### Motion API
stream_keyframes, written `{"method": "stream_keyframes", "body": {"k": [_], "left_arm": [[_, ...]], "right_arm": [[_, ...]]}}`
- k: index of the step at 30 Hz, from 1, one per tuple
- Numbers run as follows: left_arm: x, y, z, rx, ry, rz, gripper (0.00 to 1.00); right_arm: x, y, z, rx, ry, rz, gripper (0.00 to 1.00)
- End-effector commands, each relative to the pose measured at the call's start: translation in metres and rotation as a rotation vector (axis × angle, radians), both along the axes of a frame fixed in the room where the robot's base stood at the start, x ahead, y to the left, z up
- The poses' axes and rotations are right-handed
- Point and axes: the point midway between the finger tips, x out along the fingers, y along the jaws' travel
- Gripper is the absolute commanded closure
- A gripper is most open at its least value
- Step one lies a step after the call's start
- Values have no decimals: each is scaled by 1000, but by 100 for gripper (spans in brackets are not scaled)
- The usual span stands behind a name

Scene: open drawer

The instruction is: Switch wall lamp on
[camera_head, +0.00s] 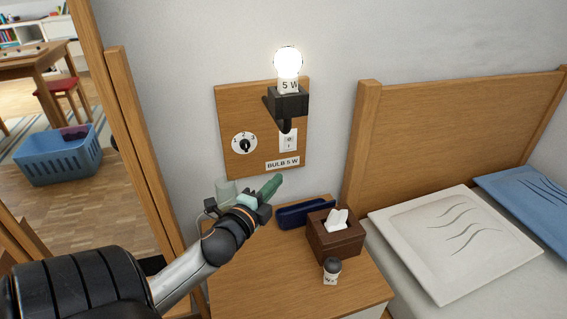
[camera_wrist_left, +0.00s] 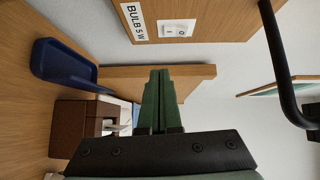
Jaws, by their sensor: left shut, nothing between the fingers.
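The wall lamp is a bulb (camera_head: 288,62) marked 5 W in a black holder (camera_head: 287,102) on a wooden wall board (camera_head: 232,115); the bulb glows bright white. The board carries a white rocker switch (camera_head: 288,140), a round dial (camera_head: 245,144) marked 1, 2, 3, and a label reading BULB 5 W. The switch also shows at the top of the left wrist view (camera_wrist_left: 177,32). My left gripper (camera_head: 271,185) has its green fingers shut and empty, below the board and apart from the switch. The fingers also show in the left wrist view (camera_wrist_left: 158,78). My right gripper is out of view.
Below is a wooden nightstand (camera_head: 250,290) with a dark blue tray (camera_head: 305,213), a brown tissue box (camera_head: 333,236) and a small dark-capped bottle (camera_head: 331,271). A bed with a wooden headboard (camera_head: 450,120) and a white pillow (camera_head: 455,240) stands right. A wooden door frame (camera_head: 140,150) is left.

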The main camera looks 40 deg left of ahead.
Motion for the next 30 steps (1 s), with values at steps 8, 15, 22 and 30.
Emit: {"method": "stream_keyframes", "body": {"k": [8, 15, 22, 30], "left_arm": [[-18, -6, -2, 0, 0, 0, 100], [-18, -6, -2, 0, -1, 0, 100], [-18, -6, -2, 0, 0, 0, 100], [-15, -37, -8, -109, -25, -72, 100]], "right_arm": [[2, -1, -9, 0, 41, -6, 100], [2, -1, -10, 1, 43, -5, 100], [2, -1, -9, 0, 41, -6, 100], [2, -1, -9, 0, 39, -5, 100]]}}
